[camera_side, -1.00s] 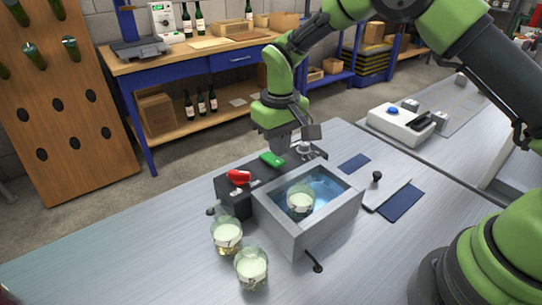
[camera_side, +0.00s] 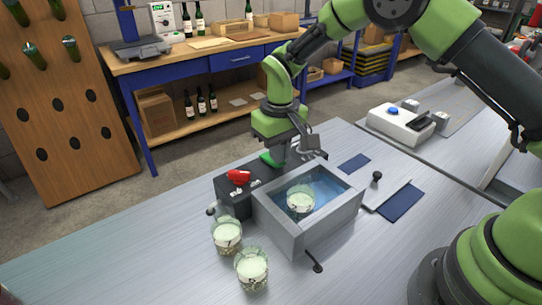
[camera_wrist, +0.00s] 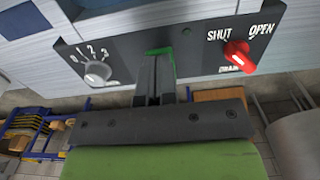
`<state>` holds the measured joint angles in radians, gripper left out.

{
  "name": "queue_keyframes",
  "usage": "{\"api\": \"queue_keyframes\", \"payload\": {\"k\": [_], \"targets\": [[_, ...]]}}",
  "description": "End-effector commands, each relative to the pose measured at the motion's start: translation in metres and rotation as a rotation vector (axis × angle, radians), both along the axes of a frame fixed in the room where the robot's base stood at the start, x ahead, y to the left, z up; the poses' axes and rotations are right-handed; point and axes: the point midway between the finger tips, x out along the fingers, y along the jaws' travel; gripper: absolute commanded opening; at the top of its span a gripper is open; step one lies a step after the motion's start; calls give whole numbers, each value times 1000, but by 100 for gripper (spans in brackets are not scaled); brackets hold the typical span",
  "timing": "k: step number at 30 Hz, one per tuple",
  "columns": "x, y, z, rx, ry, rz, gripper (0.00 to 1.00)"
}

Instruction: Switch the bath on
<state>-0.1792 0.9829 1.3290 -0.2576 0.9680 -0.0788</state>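The bath (camera_side: 278,225) is a grey open box on the steel table, with blue water inside. A dark control panel (camera_side: 228,192) is fixed along its far left side. A green switch (camera_side: 266,158) is on this panel, mostly hidden by my gripper; a green edge of it shows in the wrist view (camera_wrist: 158,51). My gripper (camera_wrist: 157,65) is shut, its fingers side by side with nothing between them, and the tips are at the switch. I cannot tell whether they touch it or which way it is set.
The panel also has a grey dial (camera_wrist: 97,73) marked 0 to 3 and a red drain lever (camera_wrist: 239,55) marked SHUT and OPEN. One jar (camera_side: 300,200) stands in the bath. Two jars (camera_side: 227,236) (camera_side: 252,269) stand on the table in front.

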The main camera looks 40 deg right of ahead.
Motion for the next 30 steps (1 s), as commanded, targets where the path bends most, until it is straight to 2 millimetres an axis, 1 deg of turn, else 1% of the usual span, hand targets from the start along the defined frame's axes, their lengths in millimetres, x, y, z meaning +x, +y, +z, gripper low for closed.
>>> {"api": "queue_keyframes", "payload": {"k": [17, 20, 30], "targets": [[0, 0, -10, 0, 0, -1, 0], [0, 0, -6, 0, -1, -1, 0], [1, 0, 23, 0, -3, 0, 0]]}}
